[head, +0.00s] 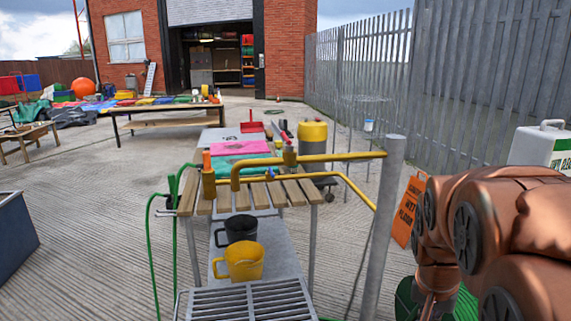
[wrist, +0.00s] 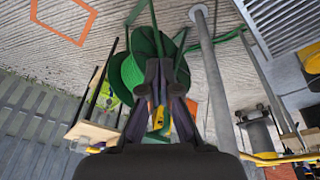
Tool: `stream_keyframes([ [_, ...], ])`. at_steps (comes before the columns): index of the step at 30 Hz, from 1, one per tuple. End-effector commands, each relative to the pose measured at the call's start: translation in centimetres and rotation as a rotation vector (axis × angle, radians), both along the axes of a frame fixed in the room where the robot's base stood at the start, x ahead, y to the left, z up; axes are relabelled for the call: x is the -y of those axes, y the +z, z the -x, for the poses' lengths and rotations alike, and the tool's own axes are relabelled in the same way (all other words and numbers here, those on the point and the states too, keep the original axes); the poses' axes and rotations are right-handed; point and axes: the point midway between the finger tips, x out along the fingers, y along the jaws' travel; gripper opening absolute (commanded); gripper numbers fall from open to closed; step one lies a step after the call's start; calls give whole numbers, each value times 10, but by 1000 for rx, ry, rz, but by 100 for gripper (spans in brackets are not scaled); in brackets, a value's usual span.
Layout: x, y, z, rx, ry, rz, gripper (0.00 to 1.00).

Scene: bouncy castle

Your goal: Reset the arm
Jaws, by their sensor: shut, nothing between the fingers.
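My copper-coloured arm (head: 480,230) is folded at the right edge of the head view. Its end hangs low there, and I cannot make out the fingers in that view. In the wrist view my gripper (wrist: 160,72) has its dark fingers together with nothing between them. Beyond the fingertips a green hose reel (wrist: 128,72) shows, partly hidden by them. The gripper appears apart from it, though the gap is hard to judge. A grey post (wrist: 213,85) stands to the right of the fingers in the wrist view; it also shows in the head view (head: 388,225), left of my arm.
A slatted bench (head: 265,196) with yellow pipes (head: 310,157) stands ahead. A black mug (head: 240,229) and a yellow mug (head: 243,261) sit nearer, behind a metal grating (head: 245,301). An orange floor sign (head: 408,212) and a white container (head: 541,147) are near my arm. Open concrete lies left.

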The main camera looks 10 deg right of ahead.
Motion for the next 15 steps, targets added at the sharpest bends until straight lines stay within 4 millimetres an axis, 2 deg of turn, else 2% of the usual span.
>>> stream_keyframes([
  [1,-24,-7,13,-41,77,-26,0],
  [6,-85,-29,62,-175,320,-106,0],
  [9,-109,-37,89,-241,434,-141,0],
  [15,-141,-48,133,-339,618,-193,0],
])
